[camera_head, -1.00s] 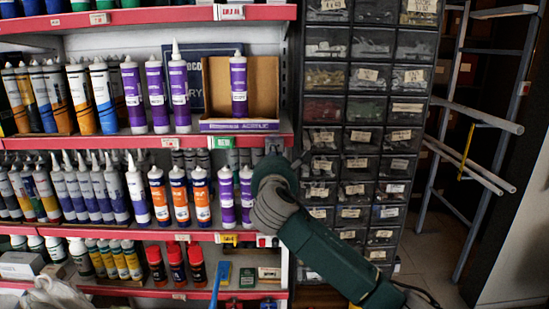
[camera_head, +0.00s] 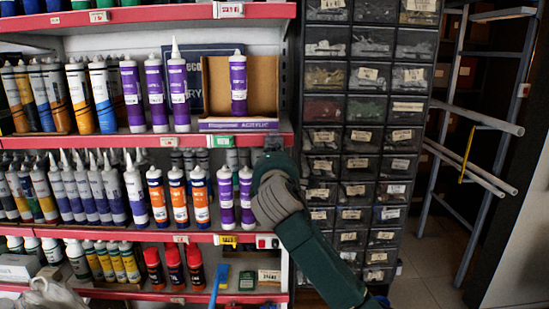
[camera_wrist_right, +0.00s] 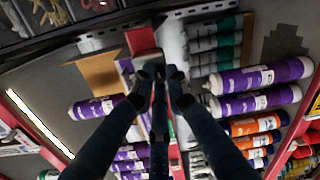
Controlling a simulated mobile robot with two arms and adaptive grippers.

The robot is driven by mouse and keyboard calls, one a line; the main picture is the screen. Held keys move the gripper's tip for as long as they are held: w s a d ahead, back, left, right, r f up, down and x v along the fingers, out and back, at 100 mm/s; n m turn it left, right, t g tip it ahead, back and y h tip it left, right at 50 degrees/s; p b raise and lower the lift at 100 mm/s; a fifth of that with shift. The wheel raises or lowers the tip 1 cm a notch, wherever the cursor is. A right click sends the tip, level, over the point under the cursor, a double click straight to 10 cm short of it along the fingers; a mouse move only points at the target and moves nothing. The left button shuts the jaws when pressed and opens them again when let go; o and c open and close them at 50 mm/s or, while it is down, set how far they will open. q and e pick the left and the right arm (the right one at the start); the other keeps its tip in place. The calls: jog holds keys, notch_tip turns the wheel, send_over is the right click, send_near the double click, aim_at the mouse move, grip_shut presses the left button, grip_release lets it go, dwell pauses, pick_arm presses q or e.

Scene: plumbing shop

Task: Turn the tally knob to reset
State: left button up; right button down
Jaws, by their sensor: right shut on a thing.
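My right gripper (camera_head: 272,152) is at the right end of the red shelf rail (camera_head: 190,138), beside the black drawer cabinet. In the wrist view its dark fingers (camera_wrist_right: 160,74) are closed together at the rail's end, against a small grey metal piece (camera_wrist_right: 146,57). This piece is where the tally knob appears to be; the fingers hide most of it, so its turn position cannot be read. In the head view the gripper and wrist cover the knob. My left gripper is not in view.
Purple tubes (camera_head: 227,195) stand close left of my right wrist, on the shelf below the rail. A cardboard display box (camera_head: 264,85) is above. The drawer cabinet (camera_head: 366,105) stands to the right. A metal rack (camera_head: 452,125) is farther right, with open floor before it.

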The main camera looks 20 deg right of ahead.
jog(key=shift+a+f+m, duration=0.1)
jog(key=shift+f+m, duration=0.15)
jog(key=shift+m, duration=0.35)
jog(key=c, duration=1.7)
grip_release()
jog(key=shift+c, duration=0.2)
jog(key=shift+r, duration=0.15)
jog(key=v, duration=1.2)
